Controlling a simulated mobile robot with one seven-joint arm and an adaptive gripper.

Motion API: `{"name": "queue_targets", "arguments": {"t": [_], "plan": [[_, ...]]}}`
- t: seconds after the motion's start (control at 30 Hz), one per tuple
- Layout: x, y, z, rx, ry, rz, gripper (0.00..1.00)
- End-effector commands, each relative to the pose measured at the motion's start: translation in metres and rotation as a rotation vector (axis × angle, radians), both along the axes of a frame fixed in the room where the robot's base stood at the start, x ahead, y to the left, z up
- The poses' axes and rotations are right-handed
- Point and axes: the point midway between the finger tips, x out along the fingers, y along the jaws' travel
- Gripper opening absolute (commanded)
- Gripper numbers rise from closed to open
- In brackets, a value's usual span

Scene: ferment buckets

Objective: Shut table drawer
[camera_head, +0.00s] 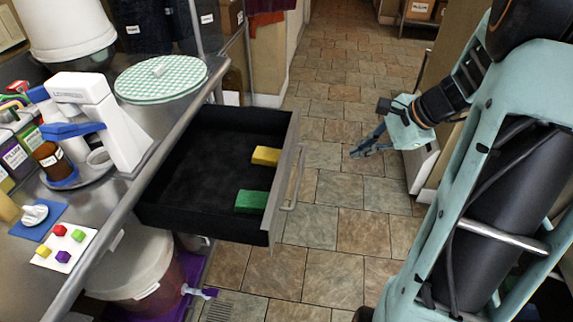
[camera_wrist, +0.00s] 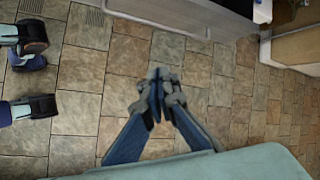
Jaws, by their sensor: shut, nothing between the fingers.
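The table drawer (camera_head: 185,187) is pulled out from under the metal table (camera_head: 150,172) in the head view. It is black inside, with a grey front (camera_head: 283,176) and a bar handle (camera_head: 296,182) facing right. A yellow block (camera_head: 266,156) and a green block (camera_head: 251,201) lie inside near the front. My gripper (camera_head: 355,154) is shut and empty, in the air to the right of the drawer front and apart from it. In the wrist view my gripper (camera_wrist: 160,75) has its fingertips together above the floor.
On the table stand a white appliance (camera_head: 108,125), bottles and a round checkered lid (camera_head: 160,77). A bucket (camera_head: 140,265) with a spigot stands under the drawer. The tiled floor (camera_head: 335,215) between the drawer and my arm is clear.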

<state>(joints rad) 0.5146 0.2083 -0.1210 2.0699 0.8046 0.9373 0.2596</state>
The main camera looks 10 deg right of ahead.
Motion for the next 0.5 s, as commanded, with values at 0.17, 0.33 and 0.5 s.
{"name": "queue_targets", "arguments": {"t": [0.17,0.33,0.5], "plan": [[-0.063,0.049,-0.052,0.309,0.277,-0.185,0.0],[-0.089,0.073,-0.062,0.439,0.406,-0.263,0.0],[-0.09,0.084,-0.07,0.459,0.428,-0.273,0.0]]}}
